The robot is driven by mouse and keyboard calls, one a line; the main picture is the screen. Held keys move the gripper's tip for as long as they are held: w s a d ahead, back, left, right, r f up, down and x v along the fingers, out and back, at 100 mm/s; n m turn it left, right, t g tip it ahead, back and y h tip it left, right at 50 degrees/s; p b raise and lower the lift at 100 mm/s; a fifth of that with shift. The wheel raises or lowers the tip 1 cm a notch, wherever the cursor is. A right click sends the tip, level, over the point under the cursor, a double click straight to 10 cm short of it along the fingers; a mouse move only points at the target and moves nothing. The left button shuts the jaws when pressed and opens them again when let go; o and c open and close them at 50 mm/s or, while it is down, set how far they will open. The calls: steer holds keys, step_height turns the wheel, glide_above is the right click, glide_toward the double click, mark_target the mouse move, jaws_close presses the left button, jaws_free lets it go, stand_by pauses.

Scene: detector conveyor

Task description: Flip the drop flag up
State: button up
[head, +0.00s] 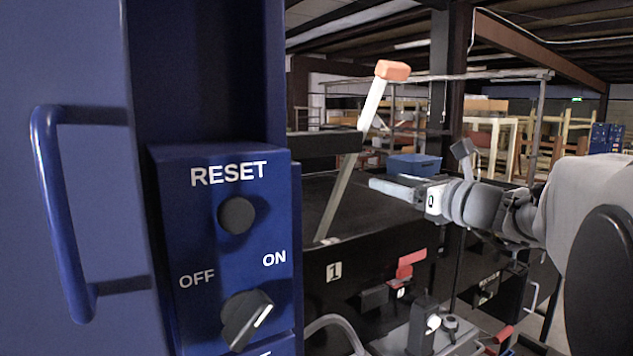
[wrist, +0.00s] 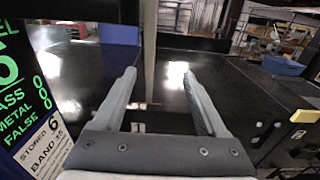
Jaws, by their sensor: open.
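A slim pale lever with an orange tip (head: 392,70) rises from the black conveyor housing (head: 375,235) in the head view, leaning to the right. I take it to be the drop flag, though a small red tab (head: 410,262) also sits on the housing's front by the number 1. My gripper (head: 372,184) reaches in from the right, its fingertips just right of the lever's shaft. In the wrist view the fingers (wrist: 158,72) are apart and empty. The lever's shaft (wrist: 149,50) shows upright between them, nearer the left finger. I cannot tell whether it touches.
A blue control panel (head: 222,260) with a RESET button and an OFF/ON knob stands close at the left, beside a blue handle (head: 45,200). A display (wrist: 28,90) shows at the left in the wrist view. A blue bin (head: 413,165) sits behind my gripper.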

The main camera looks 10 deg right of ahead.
jaws_close()
stand_by(0.8)
steer(key=o, duration=0.5)
jaws_free()
stand_by(0.3)
